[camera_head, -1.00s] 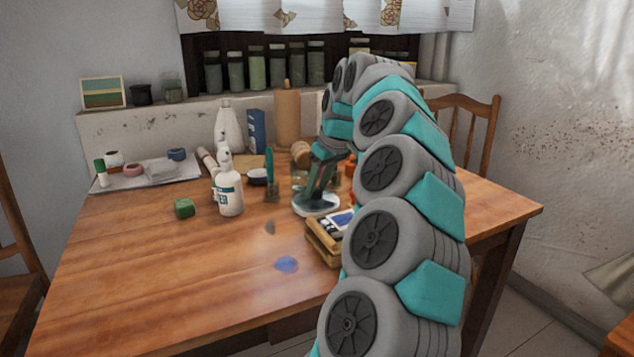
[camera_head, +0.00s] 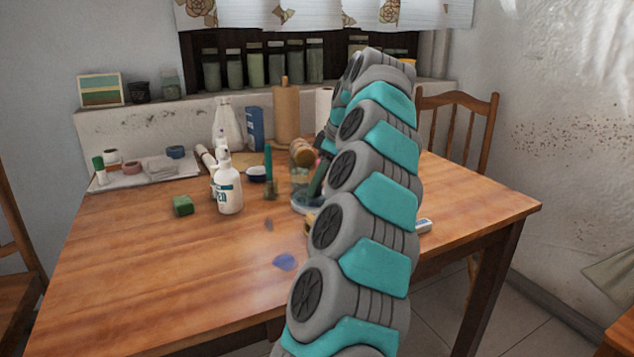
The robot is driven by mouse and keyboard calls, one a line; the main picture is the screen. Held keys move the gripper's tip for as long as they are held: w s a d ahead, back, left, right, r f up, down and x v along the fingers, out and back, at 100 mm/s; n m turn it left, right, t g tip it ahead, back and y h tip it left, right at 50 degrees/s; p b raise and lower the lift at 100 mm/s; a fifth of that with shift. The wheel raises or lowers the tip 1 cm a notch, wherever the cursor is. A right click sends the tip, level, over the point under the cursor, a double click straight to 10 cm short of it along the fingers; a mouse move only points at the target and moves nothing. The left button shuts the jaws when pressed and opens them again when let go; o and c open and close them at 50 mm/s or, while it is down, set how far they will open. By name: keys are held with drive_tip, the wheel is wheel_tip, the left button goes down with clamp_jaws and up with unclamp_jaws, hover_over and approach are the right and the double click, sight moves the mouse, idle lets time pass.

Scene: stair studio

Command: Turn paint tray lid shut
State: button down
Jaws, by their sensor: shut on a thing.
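A pale round piece, which looks like the paint tray (camera_head: 302,207), stands on the table right of the white bottle. Only its left edge shows; my arm covers the rest. My gripper (camera_head: 316,183) is down at this piece, mostly hidden behind my arm, with a dark teal part showing. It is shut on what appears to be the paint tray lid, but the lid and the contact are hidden. I cannot tell the lid's angle.
The wooden table (camera_head: 180,270) is clear at the front left. A white bottle (camera_head: 228,193), a green block (camera_head: 183,205) and a jar with a brush (camera_head: 269,187) stand left of my gripper. A small white box (camera_head: 423,226) lies right of my arm.

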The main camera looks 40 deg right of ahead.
drive_tip(key=c, duration=0.5)
unclamp_jaws()
